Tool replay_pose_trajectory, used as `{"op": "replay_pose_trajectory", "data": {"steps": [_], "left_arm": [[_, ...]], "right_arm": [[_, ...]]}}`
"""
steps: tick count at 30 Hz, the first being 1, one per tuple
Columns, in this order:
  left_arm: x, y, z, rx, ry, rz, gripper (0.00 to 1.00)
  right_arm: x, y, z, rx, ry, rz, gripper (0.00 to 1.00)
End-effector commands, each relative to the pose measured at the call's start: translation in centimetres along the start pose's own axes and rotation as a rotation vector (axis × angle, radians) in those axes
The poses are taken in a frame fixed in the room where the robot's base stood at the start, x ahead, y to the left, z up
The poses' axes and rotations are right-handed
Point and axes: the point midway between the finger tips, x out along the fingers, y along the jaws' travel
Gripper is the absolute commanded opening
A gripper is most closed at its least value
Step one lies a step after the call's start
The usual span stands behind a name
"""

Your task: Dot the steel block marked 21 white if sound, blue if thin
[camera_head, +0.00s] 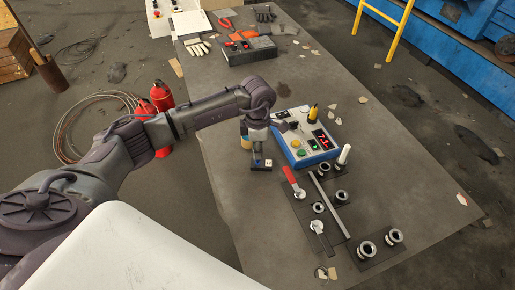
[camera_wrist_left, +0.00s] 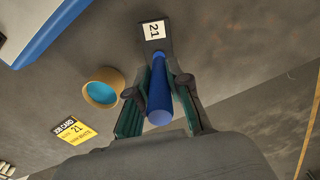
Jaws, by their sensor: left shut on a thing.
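The steel block marked 21 (camera_wrist_left: 153,22) is dark with a white label and lies at the top of the left wrist view. It also shows on the bench in the head view (camera_head: 261,167). My left gripper (camera_wrist_left: 160,95) is shut on a blue marker (camera_wrist_left: 158,92), whose narrow end points at the block. I cannot tell if the tip touches it. In the head view my left gripper (camera_head: 258,141) is just above the block. A blue and white gauge box (camera_head: 305,138) with a red lit display, seemingly 7.1, stands right of it. My right gripper is out of view.
A tan pot with blue inside (camera_wrist_left: 102,87) and a yellow job card 21 (camera_wrist_left: 75,131) lie left of the marker. The bench's right side is mostly clear.

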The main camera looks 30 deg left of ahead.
Motion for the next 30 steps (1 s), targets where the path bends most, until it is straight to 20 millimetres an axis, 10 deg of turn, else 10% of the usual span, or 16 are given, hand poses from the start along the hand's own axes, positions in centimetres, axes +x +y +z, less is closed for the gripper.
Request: {"op": "replay_pose_trajectory", "data": {"steps": [30], "left_arm": [[-6.9, 0.1, 0.0, -0.001, -0.001, 0.002, 0.00]], "right_arm": [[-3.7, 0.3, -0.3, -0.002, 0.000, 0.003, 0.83]]}}
